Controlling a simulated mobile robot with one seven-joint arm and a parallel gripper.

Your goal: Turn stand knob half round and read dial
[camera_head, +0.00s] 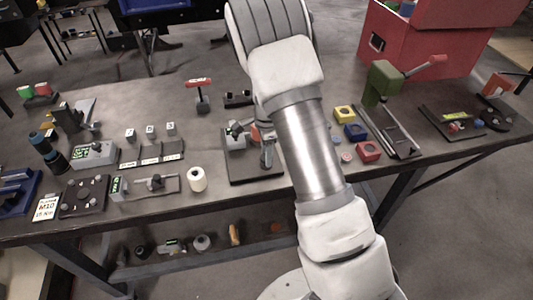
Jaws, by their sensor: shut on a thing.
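A small stand with a dark base plate (240,176) and a grey block (235,143) sits near the front middle of the table. My arm reaches over from the right and hides part of the stand. My gripper (267,163) points down at the right part of the stand, beside the grey block. It is shut at the stand's knob, which is mostly hidden by the fingers. A small green part shows at the top of the block. The dial's reading is too small to make out.
A white roll (197,179) stands left of the stand, beside a slide fixture (152,187). A red T-handle tool (199,83) stands behind. To the right are yellow, blue and red blocks (368,152), a green press (383,80) and a red cabinet (425,45).

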